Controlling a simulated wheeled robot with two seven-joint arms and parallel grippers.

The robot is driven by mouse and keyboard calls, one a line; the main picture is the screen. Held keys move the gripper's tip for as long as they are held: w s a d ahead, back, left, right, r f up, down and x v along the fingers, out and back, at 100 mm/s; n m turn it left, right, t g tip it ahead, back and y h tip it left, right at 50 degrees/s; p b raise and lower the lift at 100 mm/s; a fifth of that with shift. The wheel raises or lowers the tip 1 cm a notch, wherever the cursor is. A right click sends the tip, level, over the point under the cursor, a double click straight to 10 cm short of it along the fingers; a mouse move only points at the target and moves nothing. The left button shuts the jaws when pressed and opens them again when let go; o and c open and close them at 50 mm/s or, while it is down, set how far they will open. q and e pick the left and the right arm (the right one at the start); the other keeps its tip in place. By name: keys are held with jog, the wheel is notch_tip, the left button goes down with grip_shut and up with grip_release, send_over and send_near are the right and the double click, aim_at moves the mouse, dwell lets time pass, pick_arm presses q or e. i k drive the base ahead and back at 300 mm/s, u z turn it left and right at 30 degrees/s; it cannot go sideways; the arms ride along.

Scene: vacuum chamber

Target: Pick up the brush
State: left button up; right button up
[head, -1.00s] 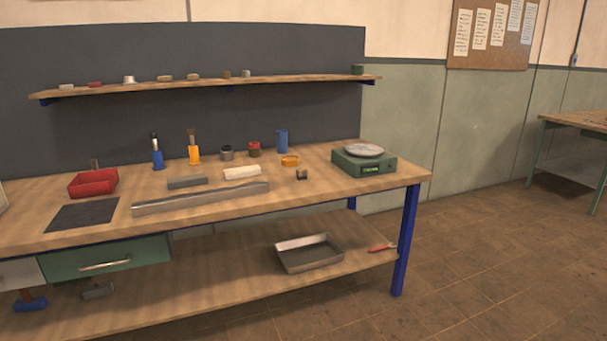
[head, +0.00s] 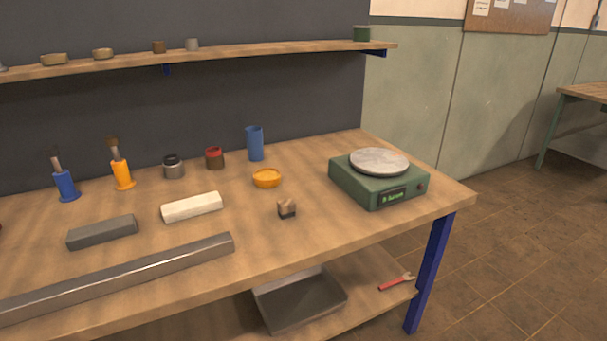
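Two brush-like tools stand upright at the back left of the workbench (head: 330,240). One has a dark tip above an orange base or handle (head: 122,174). The other has a dark tip and grey neck above a blue base or handle (head: 65,185). I cannot tell whether these colored parts are handles or separate holders, nor which one is the task's brush. A small tan and dark block (head: 287,209) lies near the bench's middle; its kind is unclear. Neither of my grippers is in view.
A green scale (head: 378,188) stands at the right end. A blue cylinder (head: 255,143), orange dish (head: 266,178), small jars (head: 173,167), white block (head: 192,207), grey block (head: 102,232) and long metal bar (head: 130,277) occupy the bench. A shelf (head: 230,54) hangs behind.

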aim_at(286, 209)
jog(key=u, duration=0.35)
jog(key=i, duration=1.25)
jog(key=u, duration=0.4)
jog(key=k, duration=0.5)
jog(key=u, duration=1.15)
